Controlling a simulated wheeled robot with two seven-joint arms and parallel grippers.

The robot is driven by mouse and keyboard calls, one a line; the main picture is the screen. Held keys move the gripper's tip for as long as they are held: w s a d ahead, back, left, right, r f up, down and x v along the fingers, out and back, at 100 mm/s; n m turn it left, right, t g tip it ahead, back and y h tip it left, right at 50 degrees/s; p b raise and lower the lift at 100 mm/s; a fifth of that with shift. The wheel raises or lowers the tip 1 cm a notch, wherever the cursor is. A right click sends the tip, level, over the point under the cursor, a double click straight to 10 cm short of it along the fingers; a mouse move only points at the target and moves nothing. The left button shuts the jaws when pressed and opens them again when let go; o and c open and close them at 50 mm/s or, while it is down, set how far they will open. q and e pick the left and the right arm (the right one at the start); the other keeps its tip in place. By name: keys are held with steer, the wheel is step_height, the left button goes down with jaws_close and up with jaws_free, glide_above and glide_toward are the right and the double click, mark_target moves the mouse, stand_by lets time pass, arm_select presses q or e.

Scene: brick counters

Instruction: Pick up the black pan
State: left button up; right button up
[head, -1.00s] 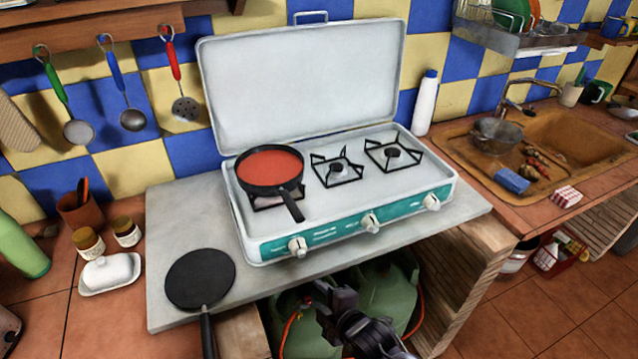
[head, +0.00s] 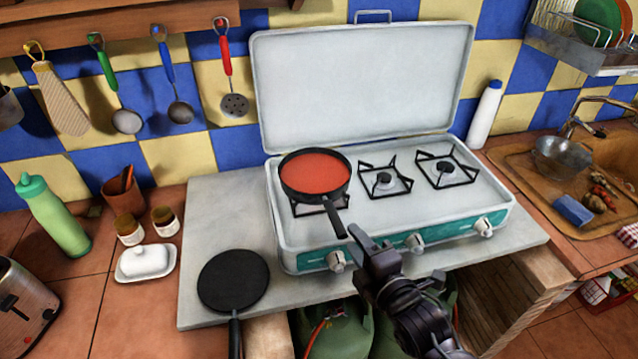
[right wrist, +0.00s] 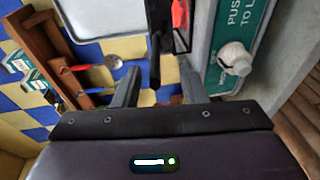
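A black pan (head: 342,200) with red sauce in it sits on the left burner of the stove, its handle pointing toward the front. A second, flat black pan (head: 233,281) lies on the grey slab left of the stove, with its handle toward me. My right gripper (head: 368,243) is close to the handle end of the sauce pan, at the stove's front edge. In the right wrist view my right gripper (right wrist: 158,72) has its fingers apart, with the dark handle (right wrist: 155,45) showing between or just beyond them; contact is not clear. My left gripper is out of view.
The white stove (head: 405,215) has a raised lid (head: 365,90) behind it and front knobs (head: 337,261) near my right gripper. A white bottle (head: 485,115) stands to the right. A butter dish (head: 146,262) and jars stand at the left. Green gas cylinders (head: 335,330) are below.

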mark_target(339, 217)
steer(key=p+x, duration=0.1)
steer(key=x, duration=0.1)
steer(key=p+x, duration=0.1)
steer(key=x, duration=0.1)
steer(key=r+p+x, duration=0.1)
steer(key=x, duration=0.1)
steer(key=shift+w+a, duration=0.3)
steer(key=shift+a, duration=0.05)
steer(key=shift+w+a+f, duration=0.15)
steer(key=shift+w+f, duration=0.1)
steer(key=shift+w, duration=0.1)
jaws_close()
steer(key=shift+r, duration=0.2)
